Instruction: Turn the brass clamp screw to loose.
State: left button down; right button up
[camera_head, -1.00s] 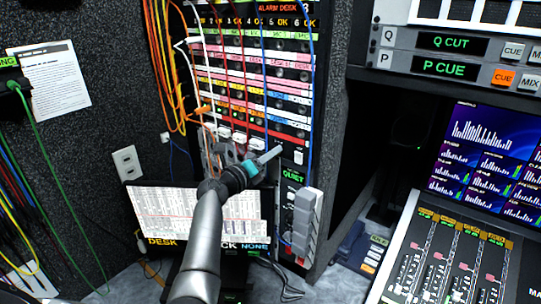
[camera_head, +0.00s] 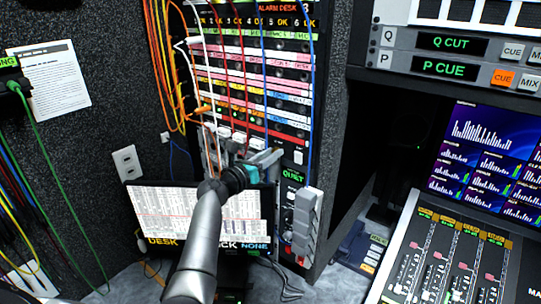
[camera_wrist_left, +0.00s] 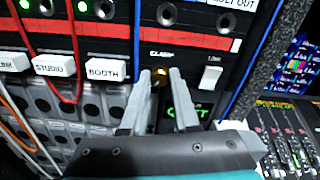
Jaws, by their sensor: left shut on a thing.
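The brass clamp screw (camera_wrist_left: 160,73) shows in the left wrist view as a small yellowish spot under the CLAMP label on the rack's black panel. My left gripper (camera_wrist_left: 160,82) has its fingers on either side of the screw, shut on it. The fingers hide part of the screw's surroundings. In the head view my left gripper (camera_head: 268,157) reaches to the lower part of the rack, and the screw cannot be made out there. My right gripper is not in view.
White plugs labelled STUDIO (camera_wrist_left: 52,66) and BOOTH (camera_wrist_left: 105,69) sit left of the fingers. A white LINK switch (camera_wrist_left: 211,75) is close on the right. Red and blue cables hang before the rack. A monitor (camera_head: 150,212) stands below.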

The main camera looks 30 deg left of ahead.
pick_arm(q)
jog(key=shift+f+m+b, duration=0.15)
jog(key=shift+m+b, duration=5.05)
jog(key=shift+m, duration=10.4)
jog(key=c, duration=0.7)
grip_release()
jog(key=shift+o, duration=0.2)
jog(key=shift+s, duration=0.1)
